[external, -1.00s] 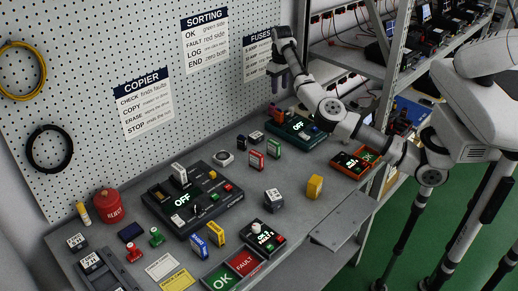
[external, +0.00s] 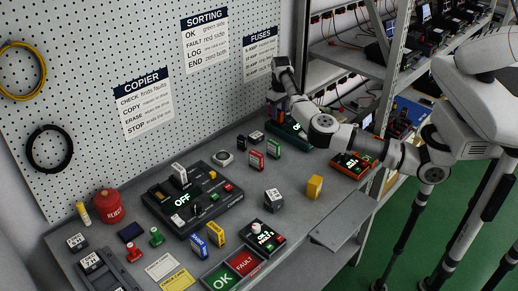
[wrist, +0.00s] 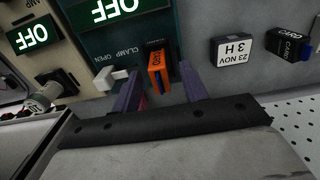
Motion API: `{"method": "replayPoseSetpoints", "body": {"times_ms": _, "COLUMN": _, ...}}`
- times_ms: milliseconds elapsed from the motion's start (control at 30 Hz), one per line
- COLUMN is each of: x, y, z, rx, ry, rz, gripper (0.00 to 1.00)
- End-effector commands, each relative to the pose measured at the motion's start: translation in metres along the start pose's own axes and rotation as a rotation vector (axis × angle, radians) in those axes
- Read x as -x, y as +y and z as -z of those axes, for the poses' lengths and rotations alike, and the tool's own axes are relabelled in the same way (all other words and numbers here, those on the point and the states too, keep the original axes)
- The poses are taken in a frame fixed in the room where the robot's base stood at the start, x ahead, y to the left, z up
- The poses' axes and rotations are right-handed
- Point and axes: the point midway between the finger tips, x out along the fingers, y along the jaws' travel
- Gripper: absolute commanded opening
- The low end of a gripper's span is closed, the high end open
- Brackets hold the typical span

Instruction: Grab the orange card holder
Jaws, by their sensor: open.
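My gripper (wrist: 160,84) is open, with one purple finger on each side of the holder. The holder appears between the fingers, and I cannot tell whether either finger touches it. In the external view my gripper (external: 277,101) is low over the back right of the bench, and the arm and fingers largely hide the holder there.
The teal unit (wrist: 117,40) with an OFF display and a white lever (wrist: 110,78) is close to the left finger. A date block (wrist: 233,51) and a black card holder (wrist: 289,45) stand to the right. The pegboard (external: 150,60) rises behind the bench.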

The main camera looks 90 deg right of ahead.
Motion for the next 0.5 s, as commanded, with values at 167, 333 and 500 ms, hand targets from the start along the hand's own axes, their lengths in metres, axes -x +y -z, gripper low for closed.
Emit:
{"method": "replayPoseSetpoints", "body": {"times_ms": 167, "x": -0.0107, "y": -0.0001, "z": -0.0005, "rx": 0.000, "ry": -0.001, "rz": -0.001, "gripper": 0.44}}
{"method": "replayPoseSetpoints", "body": {"times_ms": 333, "x": -0.0108, "y": 0.0000, "z": -0.0004, "rx": 0.000, "ry": 0.000, "rz": -0.001, "gripper": 0.44}}
{"method": "replayPoseSetpoints", "body": {"times_ms": 500, "x": -0.0106, "y": 0.0001, "z": -0.0003, "rx": 0.000, "ry": 0.000, "rz": -0.001, "gripper": 0.21}}
